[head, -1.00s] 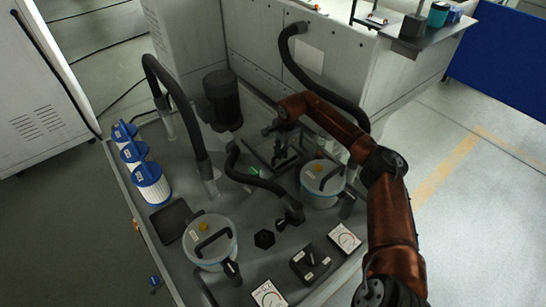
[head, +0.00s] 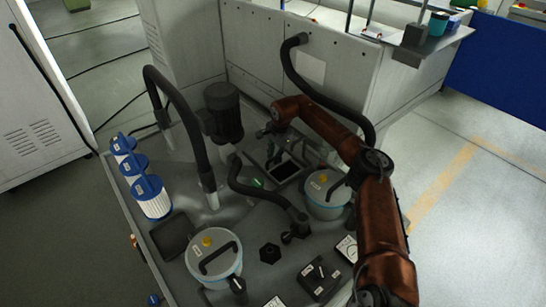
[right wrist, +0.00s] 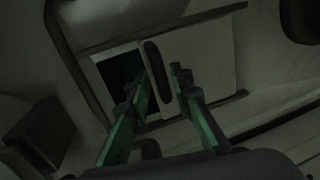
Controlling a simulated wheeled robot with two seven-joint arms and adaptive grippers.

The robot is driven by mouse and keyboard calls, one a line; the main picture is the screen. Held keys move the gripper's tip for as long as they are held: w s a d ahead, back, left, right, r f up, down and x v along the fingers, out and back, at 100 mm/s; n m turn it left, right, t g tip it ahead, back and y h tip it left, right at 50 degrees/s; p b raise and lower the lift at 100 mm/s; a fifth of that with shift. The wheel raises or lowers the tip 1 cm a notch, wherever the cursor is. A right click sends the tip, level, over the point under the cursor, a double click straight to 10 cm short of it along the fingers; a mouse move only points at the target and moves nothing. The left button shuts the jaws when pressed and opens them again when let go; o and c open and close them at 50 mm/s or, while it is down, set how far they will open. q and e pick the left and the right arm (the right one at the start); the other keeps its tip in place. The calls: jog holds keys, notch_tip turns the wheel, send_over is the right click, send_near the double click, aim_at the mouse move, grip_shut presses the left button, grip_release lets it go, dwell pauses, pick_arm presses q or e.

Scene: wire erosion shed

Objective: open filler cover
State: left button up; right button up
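The filler cover (right wrist: 205,52) is a pale flat plate with a dark bar handle (right wrist: 154,62), between two rails in the right wrist view. A dark rectangular opening (right wrist: 112,70) shows beside the cover; the opening also shows in the head view (head: 286,171). My right gripper (right wrist: 161,78) has its green-padded fingers on both sides of the handle and appears shut on it. In the head view my right gripper (head: 270,150) is small and dark, at the far side of the opening. My left gripper is not in view.
A black hose (head: 265,187) runs close in front of the opening. A dark motor (head: 223,112) stands left of it. Lidded pots (head: 326,196) (head: 213,262) stand right and front. Blue-capped filters (head: 151,199) line the left edge. A grey cabinet (head: 255,60) rises behind.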

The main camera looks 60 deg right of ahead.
jog(key=shift+o, duration=0.8)
jog(key=shift+w+a, duration=0.1)
notch_tip(320, 180, up, 12)
jog(key=s, duration=0.2)
jog(key=shift+s+a, duration=0.15)
jog(key=shift+a, duration=0.15)
